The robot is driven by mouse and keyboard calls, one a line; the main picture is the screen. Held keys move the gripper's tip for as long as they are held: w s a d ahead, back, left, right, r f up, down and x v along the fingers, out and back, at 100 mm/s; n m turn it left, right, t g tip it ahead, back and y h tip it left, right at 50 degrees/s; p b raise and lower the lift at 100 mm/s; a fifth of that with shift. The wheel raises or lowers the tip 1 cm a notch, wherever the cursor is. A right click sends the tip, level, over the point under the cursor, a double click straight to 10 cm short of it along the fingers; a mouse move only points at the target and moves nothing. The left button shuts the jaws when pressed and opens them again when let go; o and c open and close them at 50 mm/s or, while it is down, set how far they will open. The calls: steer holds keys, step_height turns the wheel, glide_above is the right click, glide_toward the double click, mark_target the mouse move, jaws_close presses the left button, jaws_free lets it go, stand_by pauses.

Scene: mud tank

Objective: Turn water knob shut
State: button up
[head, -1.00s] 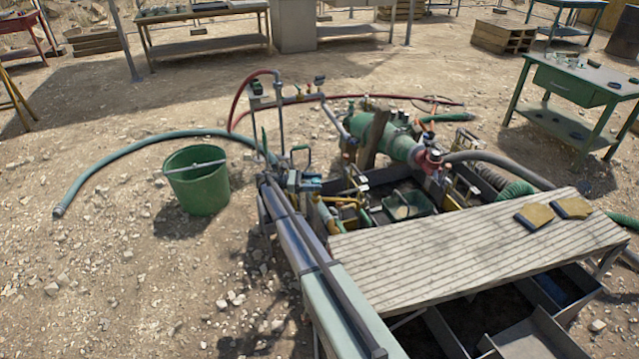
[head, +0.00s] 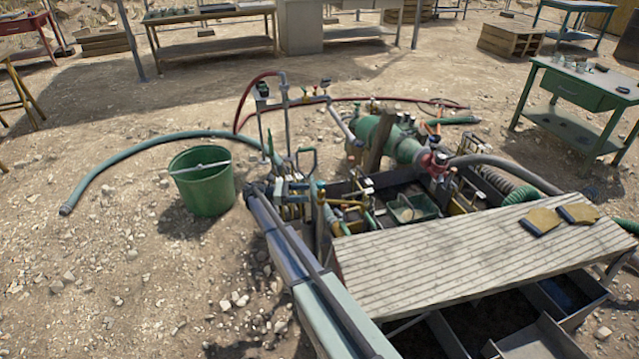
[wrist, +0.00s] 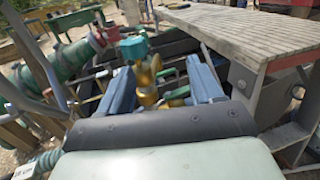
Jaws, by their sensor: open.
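A brass-yellow valve fitting with a knob-like top (wrist: 147,78) stands between the two blue fingers of my gripper (wrist: 160,80) in the wrist view. The fingers are spread on either side of it, with a visible gap, so the gripper is open and holds nothing. Whether a finger touches the fitting is unclear. In the head view, my gripper (head: 289,194) is at the far end of my arm, beside the yellow pipework (head: 345,205) at the tank's left end. The fitting's details are small there and partly hidden among pipes and handles.
A slatted wooden board (head: 480,240) covers the tank's near side, with two yellow-topped pads (head: 541,221) on it. A green bucket (head: 202,190) stands left of my arm. A green pump (head: 395,140) and hoses crowd the far side. Gravelly ground at left is mostly clear.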

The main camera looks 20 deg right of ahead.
mark_target(324, 182)
steer(key=s+r+n+t+h, duration=0.1)
steer(key=s+n+t, duration=0.25)
steer(key=s, duration=0.25)
steer(key=s+r+n+t, duration=0.2)
steer(key=s+t, duration=0.3)
steer(key=w+a+f+n+t+y, duration=0.1)
steer(key=w+a+n+t+y, duration=0.2)
steer(key=w+t, duration=0.35)
steer(key=shift+n+h, duration=0.3)
steer(key=shift+n, duration=0.15)
steer(key=x, duration=1.4)
steer(key=shift+s+d, duration=0.3)
steer(key=shift+s, duration=0.05)
steer(key=shift+c, duration=0.5)
steer(key=shift+f, duration=0.1)
steer(key=c, duration=0.9)
steer(key=shift+o, duration=0.2)
